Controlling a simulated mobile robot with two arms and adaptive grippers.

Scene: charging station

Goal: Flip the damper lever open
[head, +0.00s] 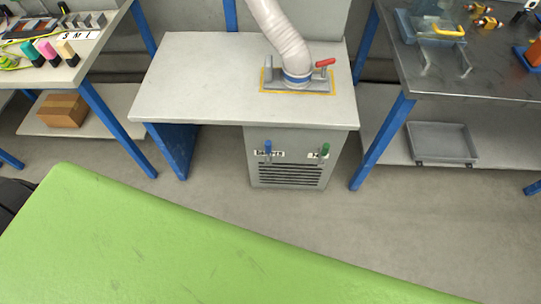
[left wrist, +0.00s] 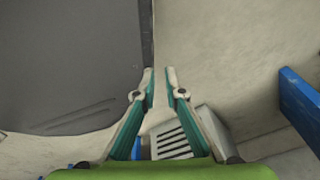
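A grey cabinet (head: 252,172) with a slotted vent stands under the right part of the middle table. On its front, a blue-handled lever (head: 268,147) sits upright at a label that seems to read "DAMPER". A green-handled lever (head: 326,150) stands to its right at a second label too small to read. My left gripper (left wrist: 159,76) shows in the left wrist view with its two teal fingers apart and nothing between them. A slotted grille (left wrist: 172,142) shows beyond the fingers, near their base. Neither gripper shows in the head view.
A ribbed white hose (head: 278,32) meets a collar with a red handle (head: 325,62) on the middle table (head: 190,80). Side tables with blue legs (head: 382,142) flank it, holding tools and small items. A grey tray (head: 442,143) lies on the right lower shelf.

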